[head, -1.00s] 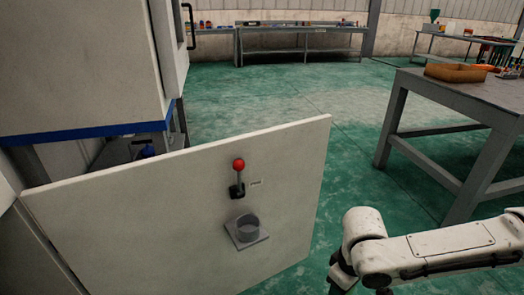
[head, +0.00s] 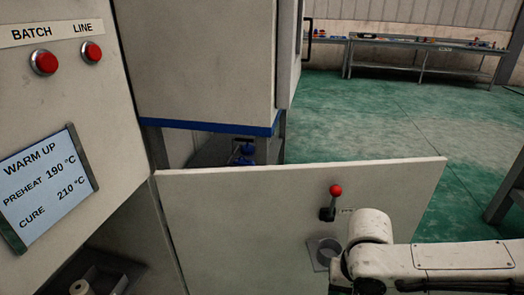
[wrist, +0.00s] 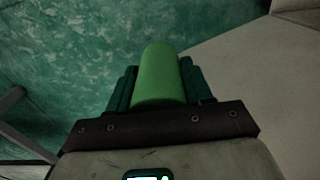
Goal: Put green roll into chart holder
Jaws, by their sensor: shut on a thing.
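The green roll (wrist: 159,75) shows in the wrist view, held between the two fingers of my gripper (wrist: 160,88). It sticks out past the fingertips, and green floor and a pale panel lie beyond it. In the head view my arm reaches in from the lower right, and the gripper end and roll are cut off by the bottom edge. A round grey cup on a square plate (head: 318,262), perhaps the chart holder, is fixed to the pale panel below a red-knobbed lever. My arm partly covers the cup's right side. The roll is apart from it.
The pale panel (head: 235,215) stands out from the machine like an open door. The lever (head: 333,200) projects from it. A control face with red buttons (head: 43,62) and a screen (head: 48,188) is at left. A workbench (head: 425,48) stands far back; open green floor lies between.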

